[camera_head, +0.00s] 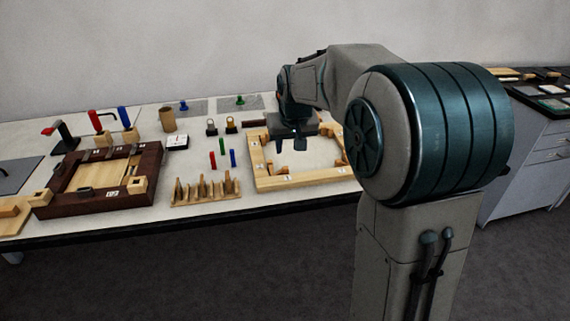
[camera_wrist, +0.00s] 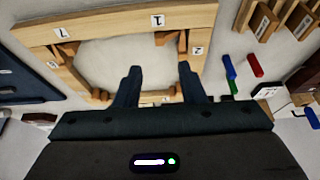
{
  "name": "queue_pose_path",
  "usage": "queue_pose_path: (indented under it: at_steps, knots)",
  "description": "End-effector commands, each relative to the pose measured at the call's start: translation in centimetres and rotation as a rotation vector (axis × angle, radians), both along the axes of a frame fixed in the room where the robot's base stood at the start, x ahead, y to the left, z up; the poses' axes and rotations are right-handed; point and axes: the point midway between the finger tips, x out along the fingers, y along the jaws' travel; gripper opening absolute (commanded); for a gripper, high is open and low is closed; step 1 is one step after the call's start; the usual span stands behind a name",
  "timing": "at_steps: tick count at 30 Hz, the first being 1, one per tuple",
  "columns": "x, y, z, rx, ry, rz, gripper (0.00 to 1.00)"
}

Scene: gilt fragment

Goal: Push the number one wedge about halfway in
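A light wooden frame (camera_head: 305,180) lies on the table below my gripper, around a pale open middle. In the wrist view the frame (camera_wrist: 110,27) carries small number labels; the label reading 1 (camera_wrist: 158,20) is on its upper bar, near the upper right corner. A small brown wooden wedge (camera_wrist: 167,37) sits inside that corner by the label; how deep it sits I cannot tell. My gripper (camera_head: 290,146) is over the frame. Its fingers (camera_wrist: 160,70) are apart with nothing between them, and the wedge is beyond their tips.
A wooden rack (camera_head: 205,191) with upright pieces stands left of the frame, with red, green and blue sticks (camera_head: 222,147) behind it. A dark frame (camera_head: 105,180) with a wooden panel lies further left. Two small dark-topped items (camera_head: 230,125) stand behind the sticks.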

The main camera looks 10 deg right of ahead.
Motion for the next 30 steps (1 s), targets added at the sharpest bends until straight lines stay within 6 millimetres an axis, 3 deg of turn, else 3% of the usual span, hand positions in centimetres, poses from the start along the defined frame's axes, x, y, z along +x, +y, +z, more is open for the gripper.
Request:
queue_pose_path:
  at_steps: [9, 15, 21, 30]
  knots:
    - [2.5, 0.0, -6.5, 0.000, 0.005, 0.001, 0.36]
    - [3.8, 0.0, -9.5, 0.000, 0.003, 0.001, 0.36]
    - [4.4, 0.0, -11.0, 0.000, 0.002, 0.001, 0.36]
    - [4.5, 0.0, -11.1, 0.000, 0.001, 0.001, 0.36]
